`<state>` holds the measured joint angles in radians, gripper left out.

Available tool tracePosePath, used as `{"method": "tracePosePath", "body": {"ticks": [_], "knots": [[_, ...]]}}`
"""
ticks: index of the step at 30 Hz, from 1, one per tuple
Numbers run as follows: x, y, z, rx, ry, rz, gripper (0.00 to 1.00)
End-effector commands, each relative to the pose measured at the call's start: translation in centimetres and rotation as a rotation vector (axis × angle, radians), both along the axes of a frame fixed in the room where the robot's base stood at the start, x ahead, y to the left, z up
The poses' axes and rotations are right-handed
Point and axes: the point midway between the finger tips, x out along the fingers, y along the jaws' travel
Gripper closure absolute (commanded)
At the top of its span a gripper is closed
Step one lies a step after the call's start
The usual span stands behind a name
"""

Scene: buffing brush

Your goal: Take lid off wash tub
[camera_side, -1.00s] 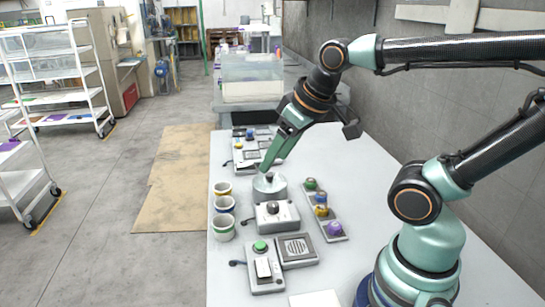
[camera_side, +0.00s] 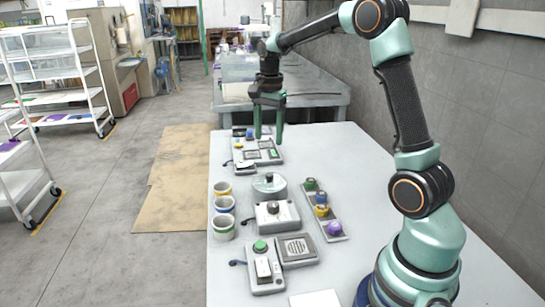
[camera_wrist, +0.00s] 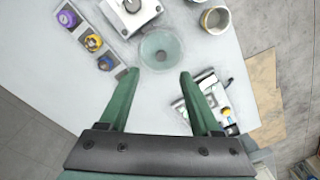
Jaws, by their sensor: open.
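The wash tub (camera_side: 269,190) is a round grey pot on the white table. Its lid, with a dark knob (camera_side: 269,177), appears to sit on top. In the wrist view the tub (camera_wrist: 160,48) is a round, pale greenish shape just beyond my fingertips; lid detail is faint there. My gripper (camera_side: 268,139) points down with its two green fingers apart and empty. It is above and behind the tub in the side view, clear of it. The fingers also show wide apart in the wrist view (camera_wrist: 159,74).
Three cups (camera_side: 223,209) stand left of the tub. A grey box with a knob (camera_side: 277,216) is in front. A tray of coloured jars (camera_side: 321,208) is to the right. A panel (camera_side: 257,153) lies behind. A green-button box (camera_side: 264,266) is nearer.

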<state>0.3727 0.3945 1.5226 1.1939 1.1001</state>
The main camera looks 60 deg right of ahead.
Motion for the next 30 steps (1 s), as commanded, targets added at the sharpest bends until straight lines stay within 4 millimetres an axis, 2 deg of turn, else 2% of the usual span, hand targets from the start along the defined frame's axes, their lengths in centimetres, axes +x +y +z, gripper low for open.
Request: {"method": "tracePosePath", "body": {"ticks": [3,6,15,24,30], "knots": [[0.3,-1.1,-1.1,0.011,0.023,-0.075,0.35],[0.4,-1.4,-1.8,0.014,0.031,-0.100,0.35],[0.4,-1.4,-6.5,0.015,0.033,-0.100,0.35],[0.6,-1.4,-8.8,0.013,0.030,-0.098,0.35],[1.0,-1.4,-11.7,0.014,0.032,-0.098,0.35]]}}
